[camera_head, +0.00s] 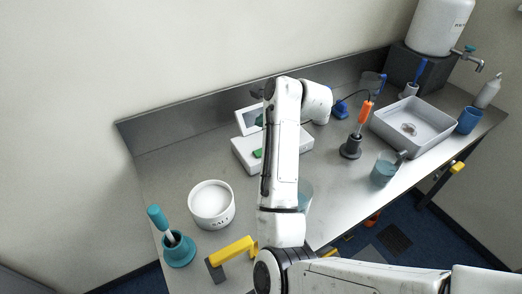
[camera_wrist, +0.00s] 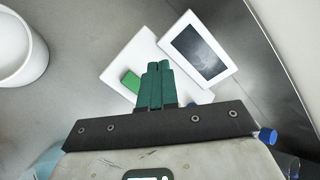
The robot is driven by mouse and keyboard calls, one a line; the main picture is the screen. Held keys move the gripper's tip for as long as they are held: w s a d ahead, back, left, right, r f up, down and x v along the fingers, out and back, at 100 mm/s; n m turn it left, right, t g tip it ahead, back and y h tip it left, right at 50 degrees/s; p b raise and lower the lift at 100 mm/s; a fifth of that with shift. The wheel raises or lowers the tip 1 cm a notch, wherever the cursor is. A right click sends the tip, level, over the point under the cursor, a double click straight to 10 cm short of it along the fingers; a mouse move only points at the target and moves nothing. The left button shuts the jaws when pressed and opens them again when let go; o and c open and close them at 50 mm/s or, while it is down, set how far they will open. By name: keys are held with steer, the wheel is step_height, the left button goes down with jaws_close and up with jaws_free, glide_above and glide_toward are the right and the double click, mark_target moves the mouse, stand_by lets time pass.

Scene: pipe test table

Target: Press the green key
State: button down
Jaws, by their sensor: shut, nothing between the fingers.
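The green key (camera_wrist: 131,82) is a small green block on a white device (camera_wrist: 121,62) with a tilted grey screen (camera_wrist: 199,53). In the head view the key (camera_head: 257,153) shows just left of my arm, on the white device (camera_head: 243,157) near the back of the table; my arm hides part of the device. My gripper (camera_wrist: 159,66) has dark green fingers, shut together and empty. In the wrist view the fingertips overlap the device, just right of the key. Their height above it is hard to tell. In the head view my arm mostly hides the gripper.
A white tub (camera_head: 212,204) and a teal brush in a holder (camera_head: 179,248) stand at the left. An orange-handled tool in a dark stand (camera_head: 351,148), a beaker (camera_head: 384,170) and a grey basin (camera_head: 412,126) are at the right. A back wall panel (camera_head: 190,125) rises behind the device.

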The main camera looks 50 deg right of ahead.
step_height(320, 180, down, 7)
steer(key=b, duration=0.6)
steer(key=shift+r, duration=0.2)
steer(key=shift+f+b, duration=0.35)
steer(key=shift+f, duration=0.7)
stand_by(0.7)
steer(key=shift+f, duration=0.4)
steer(key=shift+s+f, duration=0.1)
steer(key=shift+f, duration=0.35)
stand_by(0.9)
steer(key=shift+r, duration=0.15)
steer(key=shift+r+p, duration=0.75)
